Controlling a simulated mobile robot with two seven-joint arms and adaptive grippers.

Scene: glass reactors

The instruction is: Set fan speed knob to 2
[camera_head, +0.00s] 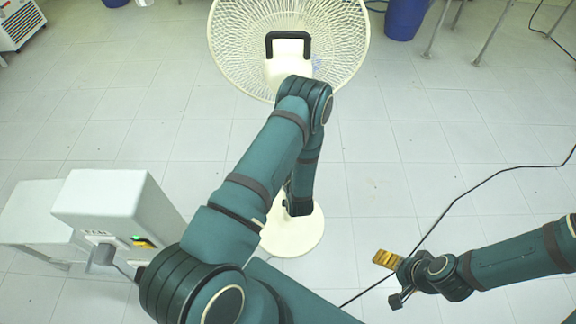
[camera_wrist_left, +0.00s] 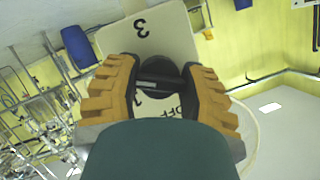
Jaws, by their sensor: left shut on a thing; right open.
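The cream fan (camera_head: 290,50) stands ahead, with its round wire cage at the top of the head view and its round base (camera_head: 292,232) below. In the left wrist view, its control panel (camera_wrist_left: 165,37) shows an upside-down 3, part of a 1 and OFF. The black fan speed knob (camera_wrist_left: 158,75) sits between the yellow-orange fingers of my left gripper (camera_wrist_left: 160,82), which is shut on it. The 2 is not visible, and I cannot tell the knob's setting. In the head view my left arm hides this gripper and the knob. My right gripper (camera_head: 391,279) is open and empty.
A white-grey machine (camera_head: 115,195) with a small lit display stands at left. A black cable (camera_head: 470,193) crosses the tiled floor near my right arm. A blue bin (camera_head: 406,17) and metal legs stand at the back right. The floor right of the fan is mostly clear.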

